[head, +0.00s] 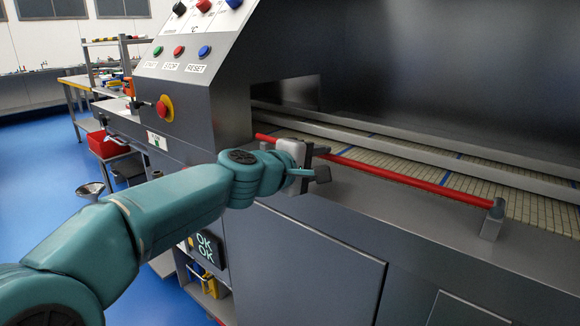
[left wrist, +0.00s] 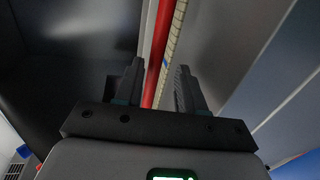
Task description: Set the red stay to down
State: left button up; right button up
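The red stay (head: 400,178) is a long thin bar along the front ledge of the dark machine, lying close to level. Its right end meets a grey block (head: 493,220); my left gripper hides part of its left half. My left gripper (head: 322,162) is at the bar, left of its middle. In the left wrist view the bar (left wrist: 158,60) runs through the gap between the two dark fingers of my gripper (left wrist: 157,85). The fingers are apart, and I see no contact with the bar. The depth of the bar between them is unclear. My right gripper is out of view.
Behind the bar are grey rails (head: 420,155) and a slatted belt (head: 520,203). A sloped control panel (head: 190,55) with coloured buttons and a red stop knob (head: 163,109) stands left of the gripper. A red tub (head: 105,145) is farther left. Blue floor is open at left.

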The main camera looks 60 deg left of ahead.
pick_arm(q)
jog(key=v, duration=1.2)
jog(key=shift+s+d, duration=0.15)
jog(key=shift+s, duration=0.15)
